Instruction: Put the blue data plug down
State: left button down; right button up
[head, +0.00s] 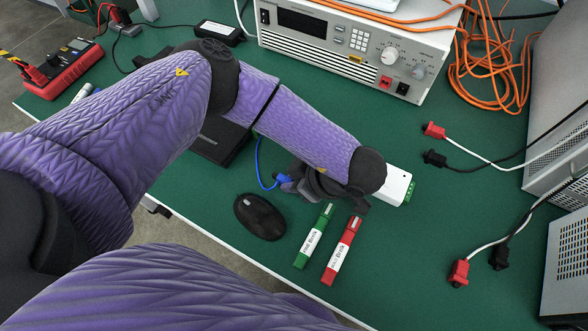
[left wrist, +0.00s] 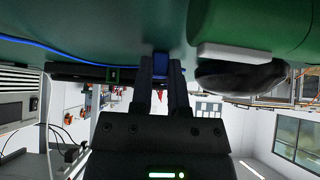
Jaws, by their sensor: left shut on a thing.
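The blue data plug (head: 284,180) is at the tip of my left gripper (head: 290,186), low over the green bench top, with its blue cable (head: 261,163) curving away behind it. In the left wrist view the left gripper (left wrist: 163,82) has its two fingers close together, shut on the blue plug (left wrist: 161,63), which shows between and beyond the tips. The fingers hide part of the plug. I cannot tell whether the plug touches the bench. My right gripper is not in view.
A black mouse (head: 260,216), a green marker (head: 314,236) and a red marker (head: 342,250) lie near the plug. A white box with a green connector (head: 398,186) is partly behind my wrist. A power supply (head: 357,45) stands behind. Bench (head: 440,215) right of the markers is clear.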

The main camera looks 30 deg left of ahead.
pick_arm(q)
jog(key=shift+f, duration=0.1)
jog(key=c, duration=0.6)
grip_release()
jog(key=shift+d+r, duration=0.15)
jog(key=shift+r, duration=0.3)
jog(key=p+v, duration=0.3)
jog(key=v, duration=0.8)
jog(key=shift+d+r, duration=0.1)
jog(key=shift+d, duration=0.1)
